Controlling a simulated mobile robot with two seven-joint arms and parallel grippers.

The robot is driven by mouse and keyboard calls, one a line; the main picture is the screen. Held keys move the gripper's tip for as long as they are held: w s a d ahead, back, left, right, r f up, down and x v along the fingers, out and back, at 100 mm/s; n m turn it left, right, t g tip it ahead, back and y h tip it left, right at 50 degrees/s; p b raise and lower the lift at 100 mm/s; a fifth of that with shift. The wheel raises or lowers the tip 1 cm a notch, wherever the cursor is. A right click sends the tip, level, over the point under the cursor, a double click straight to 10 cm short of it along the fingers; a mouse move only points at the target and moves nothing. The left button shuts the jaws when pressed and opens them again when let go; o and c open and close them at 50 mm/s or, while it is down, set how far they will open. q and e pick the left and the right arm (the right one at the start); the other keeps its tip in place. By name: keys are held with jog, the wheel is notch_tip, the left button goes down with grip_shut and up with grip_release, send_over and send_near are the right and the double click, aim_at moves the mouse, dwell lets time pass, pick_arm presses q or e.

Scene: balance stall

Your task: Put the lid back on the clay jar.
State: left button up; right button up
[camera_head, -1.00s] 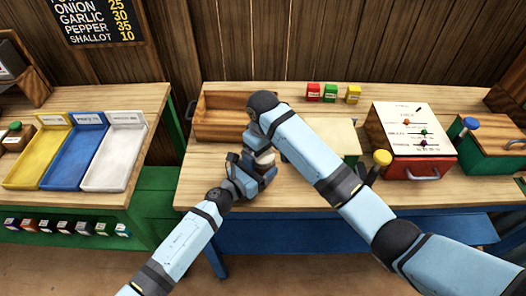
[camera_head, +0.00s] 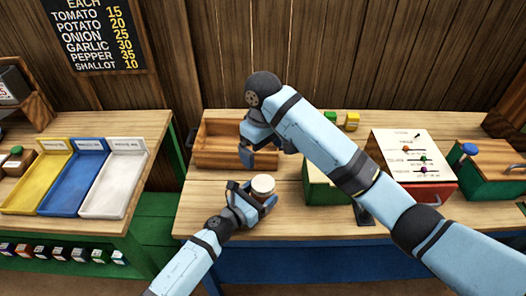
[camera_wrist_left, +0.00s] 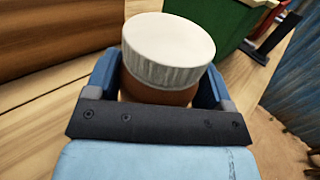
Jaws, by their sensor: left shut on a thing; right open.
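The clay jar (camera_wrist_left: 150,96) is brown and stands between my left gripper's blue fingers in the left wrist view. Its pale, ribbed lid (camera_wrist_left: 168,50) covers the top of the jar and looks seated, though the seam is mostly hidden. In the head view the lid (camera_head: 263,184) shows as a small pale disc, facing up. My left gripper (camera_head: 256,199) is shut on the jar near the table's front edge. My right gripper (camera_head: 265,148) is open, behind and above the jar, apart from the lid.
A wooden tray (camera_head: 215,158) lies behind the jar. A green box (camera_head: 318,190) stands to the right, partly behind my right arm. A white-topped red box (camera_head: 412,150) and a green box with a wooden top (camera_head: 490,165) stand farther right. The tabletop left of the jar is clear.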

pick_arm(q)
jog(key=o, duration=1.7)
jog(key=b+v, duration=0.2)
jog(key=v, duration=1.2)
jog(key=shift+w, duration=0.1)
